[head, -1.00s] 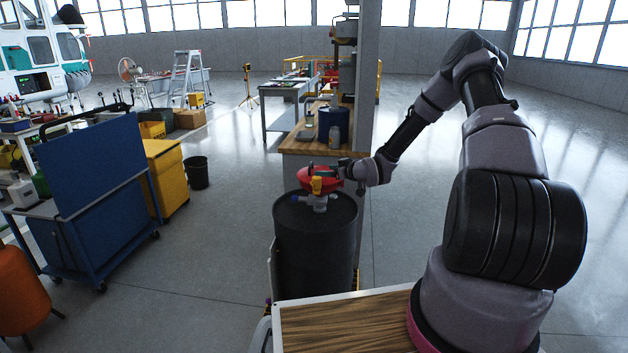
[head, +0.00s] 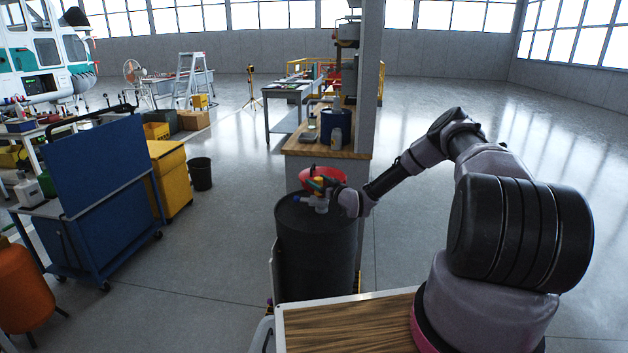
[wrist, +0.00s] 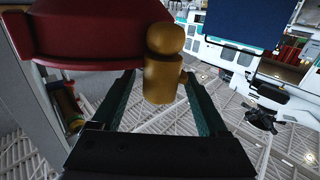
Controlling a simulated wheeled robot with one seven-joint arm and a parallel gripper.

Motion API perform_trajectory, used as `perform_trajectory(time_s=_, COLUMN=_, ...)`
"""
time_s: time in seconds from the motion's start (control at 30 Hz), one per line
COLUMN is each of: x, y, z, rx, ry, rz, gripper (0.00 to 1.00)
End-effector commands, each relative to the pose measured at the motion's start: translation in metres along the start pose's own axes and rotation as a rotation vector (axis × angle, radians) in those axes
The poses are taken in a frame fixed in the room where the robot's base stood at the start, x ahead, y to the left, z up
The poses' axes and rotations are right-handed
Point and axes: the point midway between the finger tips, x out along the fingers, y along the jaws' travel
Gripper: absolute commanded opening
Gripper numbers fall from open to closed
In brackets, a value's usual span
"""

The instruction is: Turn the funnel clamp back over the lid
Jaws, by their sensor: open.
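A red funnel with its lid (head: 308,174) stands on top of the black drum (head: 315,250). I cannot tell lid from funnel body at this size. The red part fills the upper left of the wrist view (wrist: 85,35). The yellow-brown clamp (wrist: 163,80), a rounded knob above a short cylinder, stands at the red part's right edge. My gripper (wrist: 160,100) is open, with one finger on each side of the clamp's lower part. I cannot tell whether either finger touches it. In the head view my gripper (head: 326,187) is in front of the funnel and partly hides it.
A grey and blue fitting (head: 318,203) sits on the drum top below the funnel. A wood-topped bench (head: 340,152) with bottles and a pillar (head: 368,80) stand close behind. A blue cart (head: 95,190) is at left. The floor at right is clear.

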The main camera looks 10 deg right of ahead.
Motion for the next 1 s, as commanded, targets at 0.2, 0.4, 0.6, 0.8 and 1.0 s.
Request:
perform_trajectory(time_s=0.2, x=0.024, y=0.000, z=0.000, rx=0.000, ry=0.000, rz=0.000, gripper=0.77)
perform_trajectory(time_s=0.4, x=0.028, y=0.000, z=-0.001, rx=0.000, ry=0.000, rz=0.000, gripper=0.77)
perform_trajectory(time_s=0.6, x=0.027, y=0.000, z=0.000, rx=0.000, ry=0.000, rz=0.000, gripper=0.54)
perform_trajectory(time_s=0.8, x=0.027, y=0.000, z=0.000, rx=0.000, ry=0.000, rz=0.000, gripper=0.00)
perform_trajectory(time_s=1.0, x=0.027, y=0.000, z=0.000, rx=0.001, ry=-0.001, rz=0.016, gripper=0.00)
